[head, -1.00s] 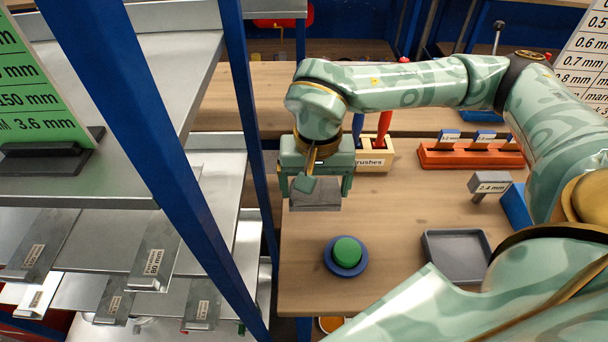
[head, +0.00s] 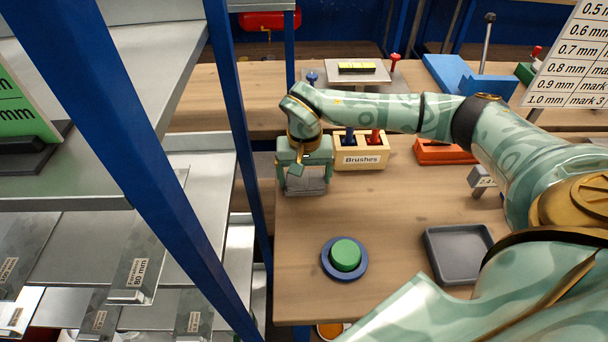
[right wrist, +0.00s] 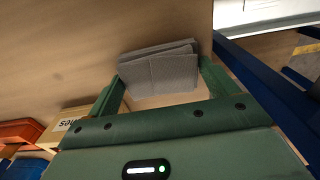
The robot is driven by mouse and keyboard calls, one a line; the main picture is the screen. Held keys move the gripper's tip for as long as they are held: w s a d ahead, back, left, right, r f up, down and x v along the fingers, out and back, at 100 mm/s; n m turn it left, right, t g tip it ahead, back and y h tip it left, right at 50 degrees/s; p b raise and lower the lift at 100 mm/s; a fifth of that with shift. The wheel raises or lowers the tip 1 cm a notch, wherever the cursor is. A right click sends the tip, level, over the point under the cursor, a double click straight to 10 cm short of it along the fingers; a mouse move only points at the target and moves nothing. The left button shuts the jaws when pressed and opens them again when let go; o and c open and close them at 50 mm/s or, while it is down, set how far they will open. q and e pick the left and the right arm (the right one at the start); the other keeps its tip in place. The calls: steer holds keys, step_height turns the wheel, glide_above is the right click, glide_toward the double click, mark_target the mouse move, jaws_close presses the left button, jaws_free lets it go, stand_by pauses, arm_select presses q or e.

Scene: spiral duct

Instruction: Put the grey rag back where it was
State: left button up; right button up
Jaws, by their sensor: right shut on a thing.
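The grey rag (head: 308,184) is a folded cloth between the fingers of my right gripper (head: 305,188), at the left edge of the wooden bench, left of the brushes box. The gripper is shut on it and points down. In the right wrist view the folded rag (right wrist: 160,68) sits between the two green fingers (right wrist: 165,88), over bare wood near the bench edge. I cannot tell whether the rag touches the bench top. My left gripper is not in view.
The brushes box (head: 361,155) stands close to the right of the gripper. A green button on a blue base (head: 345,257) and an empty grey tray (head: 458,254) are nearer. A blue shelf post (head: 237,150) stands left. Bench between rag and button is clear.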

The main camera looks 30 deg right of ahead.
mark_target(305, 179)
steer(key=o, duration=0.9)
steer(key=shift+c, duration=0.2)
step_height(305, 179, up, 12)
steer(key=p, duration=0.2)
steer(key=shift+r+p, duration=0.15)
steer(key=shift+p, duration=0.2)
steer(key=shift+s, duration=0.1)
